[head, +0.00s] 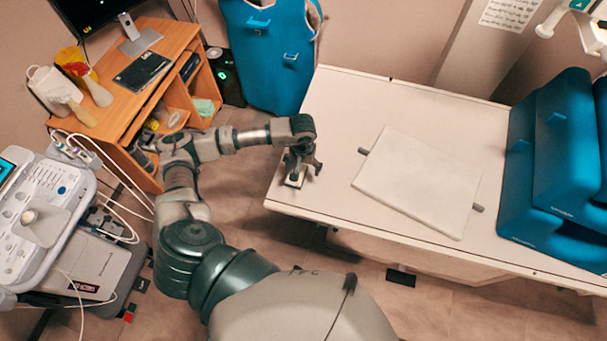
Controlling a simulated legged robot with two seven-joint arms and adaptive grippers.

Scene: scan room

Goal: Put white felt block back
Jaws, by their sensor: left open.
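A small pale block with a dark edge, which looks like the white felt block (294,182), is at the left end of the white table (345,100). My left gripper (302,170) points down right over it, with its fingers apart. The gripper hides part of the block, and I cannot tell whether the fingers touch it. My right gripper is not in view.
A flat white panel (420,182) with grey end pieces lies mid-table. Blue cushioned blocks (565,150) fill the table's right end. A blue padded item (268,55) stands behind. A wooden desk (165,55) and a medical console (40,200) stand left.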

